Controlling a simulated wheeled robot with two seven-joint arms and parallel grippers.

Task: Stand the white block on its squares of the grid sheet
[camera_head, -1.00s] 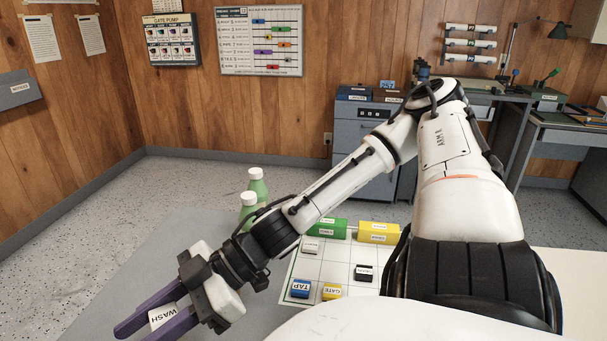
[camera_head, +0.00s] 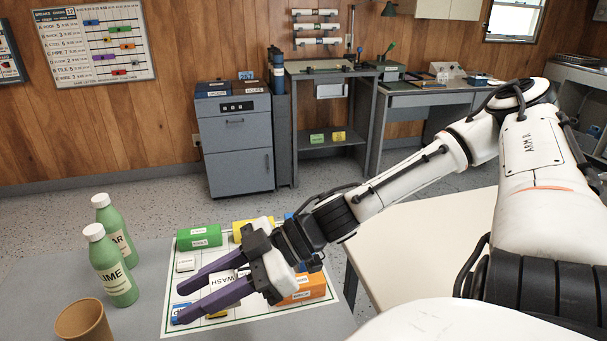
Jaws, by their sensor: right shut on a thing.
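The white block, marked WASH (camera_head: 231,279), is between the purple fingers of my right gripper (camera_head: 215,291), which is shut on it. The gripper is over the grid sheet (camera_head: 185,328) and covers much of its middle. Whether the block touches the sheet cannot be told. On the sheet stand a green block (camera_head: 199,236), a yellow block (camera_head: 240,230) partly hidden by my gripper, a small white block (camera_head: 186,264) and an orange block (camera_head: 305,289). A blue block (camera_head: 181,311) shows beside the fingertips at the front left. My left gripper is not in view.
Two green bottles (camera_head: 112,265) with white caps stand left of the sheet, near the fingers. A brown cup (camera_head: 84,322) stands at the front left. A pale table (camera_head: 415,235) lies to the right. A grey cabinet (camera_head: 237,145) stands behind.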

